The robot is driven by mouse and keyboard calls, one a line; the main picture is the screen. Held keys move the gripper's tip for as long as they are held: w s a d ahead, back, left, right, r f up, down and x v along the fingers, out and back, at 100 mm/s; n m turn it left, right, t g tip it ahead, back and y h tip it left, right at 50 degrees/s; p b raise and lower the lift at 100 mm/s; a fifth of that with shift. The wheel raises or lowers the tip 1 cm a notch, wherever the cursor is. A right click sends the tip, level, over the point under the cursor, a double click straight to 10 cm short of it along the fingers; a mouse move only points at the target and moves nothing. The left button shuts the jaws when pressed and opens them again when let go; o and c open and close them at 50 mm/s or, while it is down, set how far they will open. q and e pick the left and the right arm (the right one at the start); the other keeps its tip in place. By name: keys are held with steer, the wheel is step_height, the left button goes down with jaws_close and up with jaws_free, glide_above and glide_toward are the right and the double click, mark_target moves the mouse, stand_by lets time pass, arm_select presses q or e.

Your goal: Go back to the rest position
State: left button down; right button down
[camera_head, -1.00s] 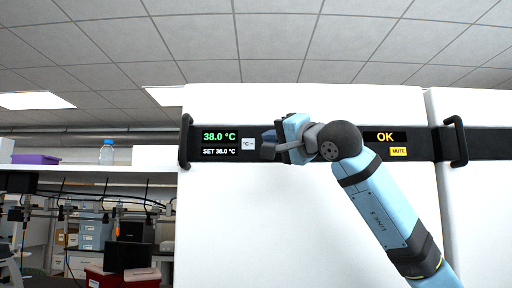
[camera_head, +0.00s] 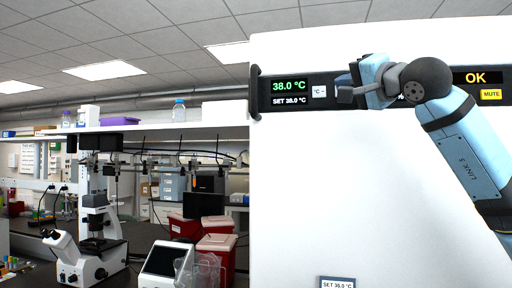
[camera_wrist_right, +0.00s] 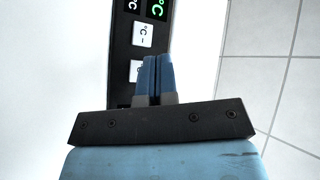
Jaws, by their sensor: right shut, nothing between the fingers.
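My right gripper (camera_head: 344,88) is in front of the dark control panel of a tall white cabinet (camera_head: 330,180). Its two blue fingers (camera_wrist_right: 157,78) are together in the right wrist view, with nothing between them. The fingertips lie over the panel beside a "°C –" button (camera_wrist_right: 143,35); I cannot tell whether they touch it. The display (camera_head: 289,86) reads 38.0 °C, with SET 38.0 °C below. An OK sign (camera_head: 476,78) and a yellow MUTE button (camera_head: 490,94) are right of my arm. My left gripper is not in view.
A dark vertical handle (camera_head: 254,92) stands out at the panel's left end. Left of the cabinet is a bench with a microscope (camera_head: 88,245), a white device (camera_head: 168,262) and red bins (camera_head: 216,250). A shelf (camera_head: 180,131) holds a bottle (camera_head: 179,110) and a purple box (camera_head: 119,121).

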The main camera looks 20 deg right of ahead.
steer(key=w+a+f+m+g+y+p, duration=0.1)
steer(key=w+a+f+g+y, duration=0.4)
steer(key=f, duration=0.5)
steer(key=w+a+f+m+g+y, duration=0.15)
steer(key=a+f+y, duration=0.25)
steer(key=a+f, duration=0.5)
steer(key=s+a+f+m+y+p, duration=0.1)
steer(key=a+f+m+y, duration=0.1)
steer(key=f+m, duration=0.85)
steer(key=s+a+f+m+y, duration=0.1)
steer(key=a+f+m+y, duration=0.15)
steer(key=f+m, duration=0.8)
steer(key=s+d+f+m+t+h, duration=0.1)
steer(key=s+f+m+h, duration=0.3)
steer(key=f+m, duration=0.55)
steer(key=s+d+f+m+t+h+p, duration=0.1)
steer(key=s+f+m+t+h, duration=0.2)
steer(key=f+m, duration=0.65)
steer(key=s+d+f+m+h, duration=0.1)
steer(key=s+f+m+h, duration=0.4)
steer(key=f, duration=0.8)
steer(key=s+f+m+g+h+p, duration=0.1)
steer(key=s+f+m+g+h, duration=0.2)
steer(key=s+f+m, duration=0.9)
steer(key=s+f+g, duration=0.3)
steer(key=s+f, duration=0.1)
steer(key=s, duration=0.1)
steer(key=shift+s+a+f, duration=0.2)
steer(key=shift+s+f, duration=0.1)
steer(key=shift+f, duration=0.1)
